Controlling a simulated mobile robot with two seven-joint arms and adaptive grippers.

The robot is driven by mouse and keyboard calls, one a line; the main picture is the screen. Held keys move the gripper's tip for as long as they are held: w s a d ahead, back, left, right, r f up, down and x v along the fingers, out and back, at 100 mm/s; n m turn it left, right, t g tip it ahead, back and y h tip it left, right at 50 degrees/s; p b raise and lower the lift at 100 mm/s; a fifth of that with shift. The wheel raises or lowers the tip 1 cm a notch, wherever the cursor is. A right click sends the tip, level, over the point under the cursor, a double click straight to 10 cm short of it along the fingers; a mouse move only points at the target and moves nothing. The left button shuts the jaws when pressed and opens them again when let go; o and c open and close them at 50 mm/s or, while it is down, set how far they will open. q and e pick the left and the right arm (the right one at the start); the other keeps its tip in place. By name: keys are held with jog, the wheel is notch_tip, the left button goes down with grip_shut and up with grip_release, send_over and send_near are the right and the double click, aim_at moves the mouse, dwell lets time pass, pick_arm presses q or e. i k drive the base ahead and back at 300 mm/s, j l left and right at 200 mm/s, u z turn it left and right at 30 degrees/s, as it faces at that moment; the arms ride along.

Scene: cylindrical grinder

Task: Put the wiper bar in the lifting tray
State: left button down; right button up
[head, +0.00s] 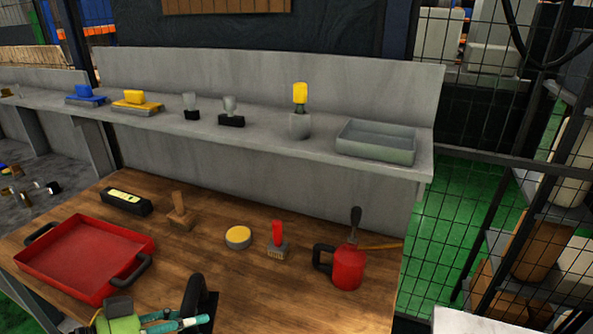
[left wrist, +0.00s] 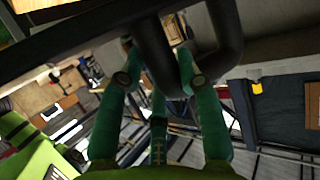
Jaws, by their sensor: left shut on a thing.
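The lifting tray appears to be the red tray (head: 88,262) with black handles on the left of the wooden table; it is empty. My left gripper (head: 180,322) is low in the head view, to the right of the tray's near corner. It is shut on a black looped handle (head: 200,296), which I take to be part of the wiper bar. In the left wrist view the green fingers (left wrist: 160,85) close around this loop (left wrist: 228,60), and a long dark bar (left wrist: 75,38) runs past it. Much of the bar is hidden in the head view. My right gripper is not seen.
On the table (head: 215,275) stand a black box with a yellow label (head: 125,202), a wooden-handled tool (head: 180,212), a yellow-topped tin (head: 238,237), a red-handled brush (head: 277,240) and a red can (head: 348,267). A grey tray (head: 376,142) sits on the shelf behind.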

aim_at(102, 246)
jog(key=k, duration=0.3)
jog(key=k+z, duration=0.2)
jog(key=z, duration=0.2)
jog(key=k+l+z, duration=0.1)
jog(key=z, duration=0.3)
jog(key=j+z, duration=0.85)
jog(key=z, duration=0.15)
jog(key=j, duration=0.65)
jog(key=k+j, duration=0.15)
jog(key=j, duration=1.1)
jog(key=k+j, duration=0.15)
jog(key=j, duration=0.5)
